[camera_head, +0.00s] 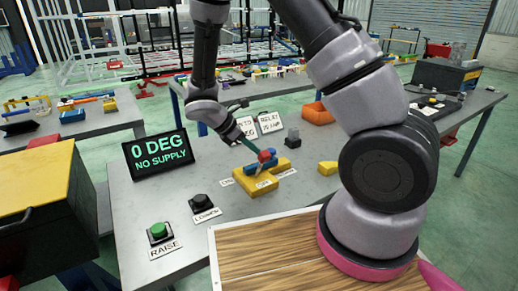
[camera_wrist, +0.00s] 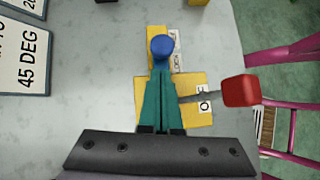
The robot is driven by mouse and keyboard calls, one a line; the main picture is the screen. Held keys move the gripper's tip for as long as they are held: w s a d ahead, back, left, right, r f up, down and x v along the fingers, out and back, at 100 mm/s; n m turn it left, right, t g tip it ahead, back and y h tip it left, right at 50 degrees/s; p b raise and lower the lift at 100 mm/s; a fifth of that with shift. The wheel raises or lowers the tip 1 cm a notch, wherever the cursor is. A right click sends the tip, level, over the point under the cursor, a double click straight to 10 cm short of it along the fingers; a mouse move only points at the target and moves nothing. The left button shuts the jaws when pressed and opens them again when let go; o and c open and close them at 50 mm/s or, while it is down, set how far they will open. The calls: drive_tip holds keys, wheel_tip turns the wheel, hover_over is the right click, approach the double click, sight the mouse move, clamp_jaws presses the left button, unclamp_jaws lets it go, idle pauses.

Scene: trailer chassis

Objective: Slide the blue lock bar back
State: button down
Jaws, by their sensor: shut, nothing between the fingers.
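The blue lock bar (camera_head: 255,167) sits on a yellow block (camera_head: 255,187) on the grey table. In the wrist view a round blue end (camera_wrist: 162,46) shows just beyond my fingertips. My gripper (camera_head: 247,146) has teal fingers, which are shut and empty. In the wrist view my gripper (camera_wrist: 160,76) points at the blue end; I cannot tell whether it touches. A red knob (camera_head: 266,155) is beside the bar; in the wrist view it is right of the fingers on a grey lever. The fingers hide part of the block and bar.
A display (camera_head: 158,154) reads "0 DEG NO SUPPLY". A green RAISE button (camera_head: 158,231) and a black LOWER button (camera_head: 202,203) stand in front. Small signs (camera_head: 270,122), a grey-black block (camera_head: 292,137) and an orange bin (camera_head: 318,113) are behind.

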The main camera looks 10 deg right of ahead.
drive_tip(key=shift+w+d+f, duration=0.1)
drive_tip(key=shift+w+d, duration=0.05)
drive_tip(key=shift+d, duration=0.65)
drive_tip(key=shift+w+d, duration=0.25)
drive_tip(key=shift+d, duration=0.65)
drive_tip(key=shift+w+d, duration=0.3)
drive_tip(key=shift+d, duration=0.55)
drive_tip(key=shift+w+d, duration=0.25)
drive_tip(key=shift+d, duration=0.65)
drive_tip(key=a, duration=0.1)
drive_tip(key=a+r, duration=0.1)
drive_tip(key=a, duration=0.3)
drive_tip(key=shift+s+r, duration=0.15)
drive_tip(key=shift+s, duration=0.1)
drive_tip(key=v, duration=0.9)
drive_tip(key=shift+s+d, duration=0.1)
